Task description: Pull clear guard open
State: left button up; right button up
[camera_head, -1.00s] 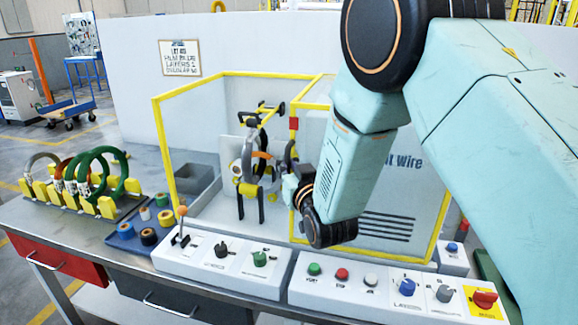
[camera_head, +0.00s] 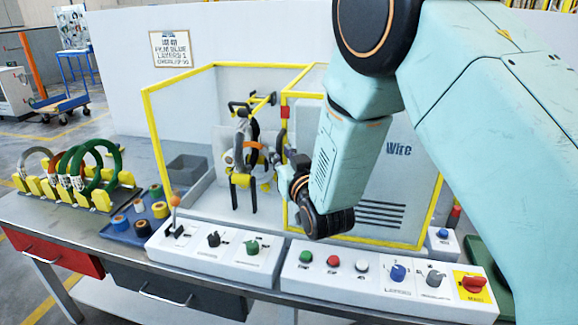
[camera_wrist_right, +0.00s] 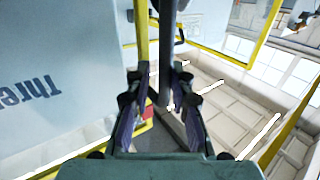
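The clear guard (camera_head: 287,200) is a yellow-framed see-through panel around the machine on the bench. A dark vertical handle (camera_head: 281,146) stands at its near post, below a red block. My right gripper (camera_head: 284,163) reaches the handle from the right. The yellow post (camera_wrist_right: 141,40) stands just beside the bar. My left gripper is out of view.
Control boxes with knobs and buttons (camera_head: 333,262) line the bench front below my right wrist. Green and other coils (camera_head: 104,165) stand in a rack at left, with tape rolls on a blue tray (camera_head: 118,238). A wrapping machine (camera_head: 247,150) stands behind the guard.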

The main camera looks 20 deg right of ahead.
jog(key=s, duration=1.1)
jog(key=shift+s+a, duration=0.3)
jog(key=shift+d, duration=0.1)
